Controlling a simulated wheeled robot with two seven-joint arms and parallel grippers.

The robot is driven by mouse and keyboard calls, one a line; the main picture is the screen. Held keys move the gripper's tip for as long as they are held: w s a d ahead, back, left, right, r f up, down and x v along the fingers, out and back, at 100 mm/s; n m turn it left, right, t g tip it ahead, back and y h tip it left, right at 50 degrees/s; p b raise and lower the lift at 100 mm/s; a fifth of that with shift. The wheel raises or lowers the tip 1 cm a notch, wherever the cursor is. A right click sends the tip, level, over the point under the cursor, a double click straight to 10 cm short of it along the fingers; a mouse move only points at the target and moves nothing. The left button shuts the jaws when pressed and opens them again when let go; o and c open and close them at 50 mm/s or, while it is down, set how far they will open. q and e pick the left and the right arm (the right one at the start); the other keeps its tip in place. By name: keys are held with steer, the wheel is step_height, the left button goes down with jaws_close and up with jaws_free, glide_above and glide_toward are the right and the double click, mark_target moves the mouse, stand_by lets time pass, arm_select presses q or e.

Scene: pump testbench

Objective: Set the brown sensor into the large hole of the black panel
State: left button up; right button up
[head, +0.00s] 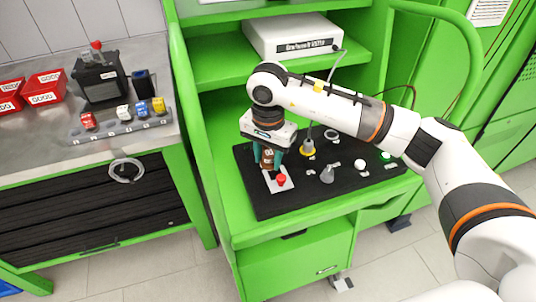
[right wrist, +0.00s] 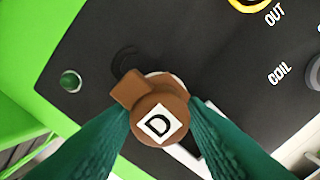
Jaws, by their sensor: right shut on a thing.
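The brown sensor (right wrist: 158,112), with a white "D" label on top and a block on one side, is gripped between the two teal fingers of my right gripper (right wrist: 155,125). In the head view my right gripper (head: 268,158) points down over the left part of the black panel (head: 300,203), with the brown sensor (head: 267,159) between its fingers. In the right wrist view a pale rim shows just behind the sensor. The sensor hides the panel under it, so I cannot tell whether it is in the large hole. My left gripper is not in view.
A red knob (head: 281,181) on a white plate is close to the gripper. A yellow-ringed part (head: 307,148), grey cone (head: 327,174) and white knob (head: 360,164) stand on the panel. A rack (head: 122,128) with coloured sensors is on the left bench. Green cabinet walls surround the panel.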

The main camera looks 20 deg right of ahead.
steer(key=o, duration=0.7)
steer(key=shift+o, duration=1)
steer(key=shift+w+a+f, duration=0.1)
steer(key=shift+w+a, duration=0.1)
steer(key=shift+s+d, duration=0.1)
steer(key=shift+d, duration=0.05)
steer(key=shift+s, duration=0.1)
steer(key=shift+c, duration=0.9)
